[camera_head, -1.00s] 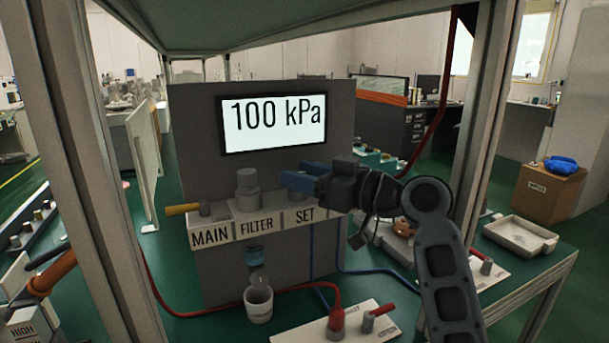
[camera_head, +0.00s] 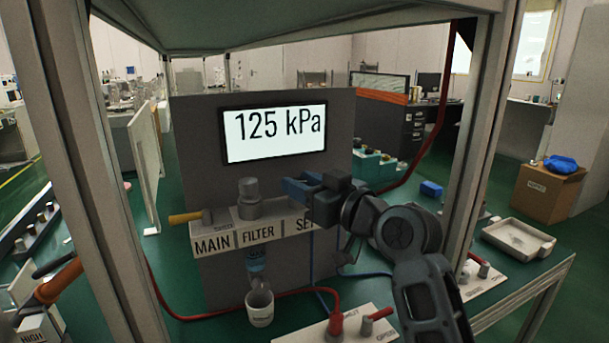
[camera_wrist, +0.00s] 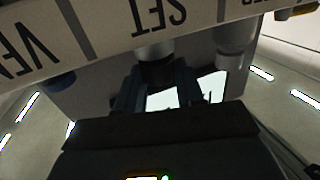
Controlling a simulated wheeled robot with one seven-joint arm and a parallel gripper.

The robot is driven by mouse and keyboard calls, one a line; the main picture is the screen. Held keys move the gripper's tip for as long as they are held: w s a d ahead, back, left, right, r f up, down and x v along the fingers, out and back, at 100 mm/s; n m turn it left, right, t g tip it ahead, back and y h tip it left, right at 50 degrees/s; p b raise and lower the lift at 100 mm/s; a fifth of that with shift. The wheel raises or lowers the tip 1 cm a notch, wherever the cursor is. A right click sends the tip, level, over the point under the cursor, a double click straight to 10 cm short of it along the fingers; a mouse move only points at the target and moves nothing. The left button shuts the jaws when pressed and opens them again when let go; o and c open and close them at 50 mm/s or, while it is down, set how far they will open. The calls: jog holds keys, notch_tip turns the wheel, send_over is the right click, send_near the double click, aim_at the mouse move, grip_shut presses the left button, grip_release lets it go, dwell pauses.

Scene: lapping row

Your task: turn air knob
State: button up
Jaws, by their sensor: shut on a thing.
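The grey pressure panel (camera_head: 190,135) carries a display (camera_head: 275,133) reading "125 kPa". On its white labelled ledge (camera_head: 225,240) are MAIN, FILTER and a partly covered SET label. My gripper (camera_head: 297,187) is at the SET position in the head view, its blue fingers in front of the panel. In the wrist view, which shows the labels upside down, the fingers stand on either side of a dark round knob (camera_wrist: 157,70) by the SET label (camera_wrist: 160,14). They are shut on this air knob. In the head view the knob is hidden by my gripper.
A yellow handle (camera_head: 188,217) sits at MAIN and a grey filter cap (camera_head: 249,190) stands left of my gripper. Frame posts (camera_head: 95,190) flank the panel. Red and blue hoses run around it.

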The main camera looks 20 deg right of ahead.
jog(key=shift+a+r+m+t+h+p, duration=0.1)
jog(key=shift+m+t+h+p, duration=0.2)
jog(key=shift+m+h+p, duration=0.9)
jog(key=shift+n, duration=0.3)
jog(key=o, duration=1)
jog(key=shift+o, duration=0.2)
jog(key=s+d+b, duration=0.1)
jog(key=s, duration=0.6)
jog(key=shift+s, duration=0.35)
jog(key=shift+f, duration=0.2)
